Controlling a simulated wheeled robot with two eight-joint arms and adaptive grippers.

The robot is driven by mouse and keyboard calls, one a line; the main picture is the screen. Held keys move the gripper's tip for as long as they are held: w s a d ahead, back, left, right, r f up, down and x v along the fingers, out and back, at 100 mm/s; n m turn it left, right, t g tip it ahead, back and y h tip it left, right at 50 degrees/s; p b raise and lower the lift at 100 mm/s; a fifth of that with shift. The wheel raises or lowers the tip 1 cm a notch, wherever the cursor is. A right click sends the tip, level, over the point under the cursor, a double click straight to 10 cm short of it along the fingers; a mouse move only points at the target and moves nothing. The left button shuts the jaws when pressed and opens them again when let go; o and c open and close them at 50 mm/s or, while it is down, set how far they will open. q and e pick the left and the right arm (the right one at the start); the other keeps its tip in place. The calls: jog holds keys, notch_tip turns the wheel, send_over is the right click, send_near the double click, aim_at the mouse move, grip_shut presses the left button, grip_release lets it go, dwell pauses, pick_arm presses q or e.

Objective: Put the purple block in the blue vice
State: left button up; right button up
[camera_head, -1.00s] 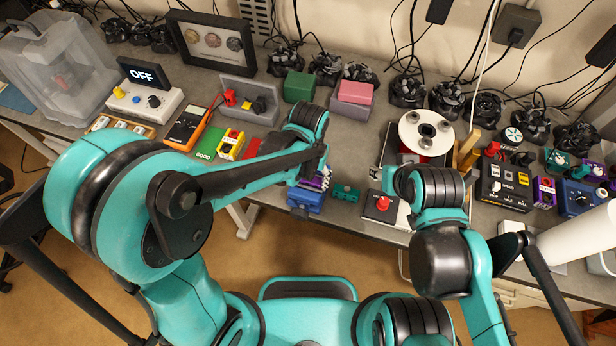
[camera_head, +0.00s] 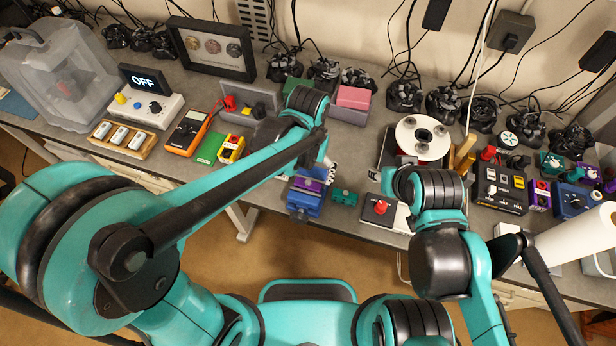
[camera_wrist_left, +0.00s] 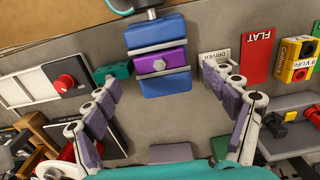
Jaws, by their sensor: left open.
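The blue vice (camera_head: 304,204) stands at the table's front edge in the head view, and it also shows at the top of the left wrist view (camera_wrist_left: 160,84). The purple block (camera_wrist_left: 160,58) sits between the vice's jaws, with blue on both sides; it also shows in the head view (camera_head: 311,186). My left gripper (camera_head: 328,172) is just behind the vice, partly hidden by its own arm. In the left wrist view its fingers (camera_wrist_left: 168,108) are spread wide, empty and apart from the block. My right gripper is hidden behind its arm.
A small teal part (camera_head: 344,196) lies right of the vice, beside a box with a red button (camera_head: 381,207). A green card (camera_head: 210,148) and yellow box (camera_head: 231,149) lie to the left. A pink block (camera_head: 353,97) stands behind on a grey block.

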aim_at(308, 182)
pick_arm(q)
notch_tip(308, 182, up, 6)
jog(key=p, duration=0.1)
jog(key=s+a+r+n+t, duration=0.1)
jog(key=s+a+t, duration=0.1)
jog(key=a, duration=0.7)
jog(key=s+a+r+n+t, duration=0.2)
jog(key=a+t, duration=0.3)
jog(key=a, duration=0.4)
jog(key=shift+s+r+n, duration=0.3)
jog(key=shift+s, duration=0.25)
jog(key=shift+d+f, duration=0.1)
notch_tip(308, 182, down, 11)
jog(key=b, duration=1.1)
